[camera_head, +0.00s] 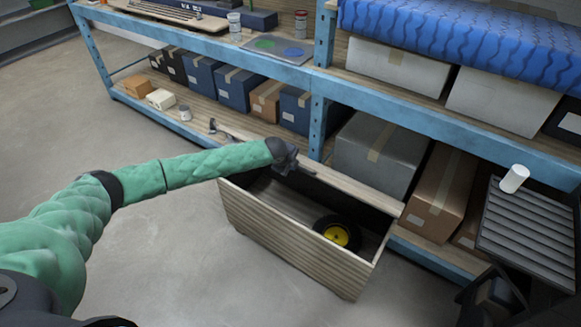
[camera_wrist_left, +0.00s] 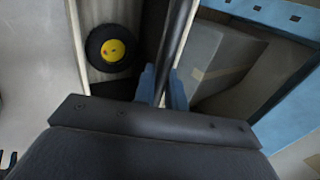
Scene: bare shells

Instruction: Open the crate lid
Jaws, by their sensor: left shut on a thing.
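A wooden crate (camera_head: 290,246) stands on the floor in front of the shelf, with its top open. A black wheel with a yellow hub (camera_head: 337,234) lies inside, and it also shows in the left wrist view (camera_wrist_left: 113,49). The crate lid (camera_head: 345,184) appears raised along the crate's back side, seen nearly edge-on. My left gripper (camera_head: 287,160) is at the lid's left part. In the left wrist view, the lid (camera_wrist_left: 178,45) runs as a dark bar between the bluish fingertips, and the gripper is shut on it. My right gripper is not in view.
The blue shelf unit (camera_head: 440,124) stands close behind the crate, with a grey box (camera_head: 380,152) and cardboard boxes on its lower level. A ribbed grey tray (camera_head: 530,235) with a white cylinder (camera_head: 514,178) is at the right. The floor left of the crate is clear.

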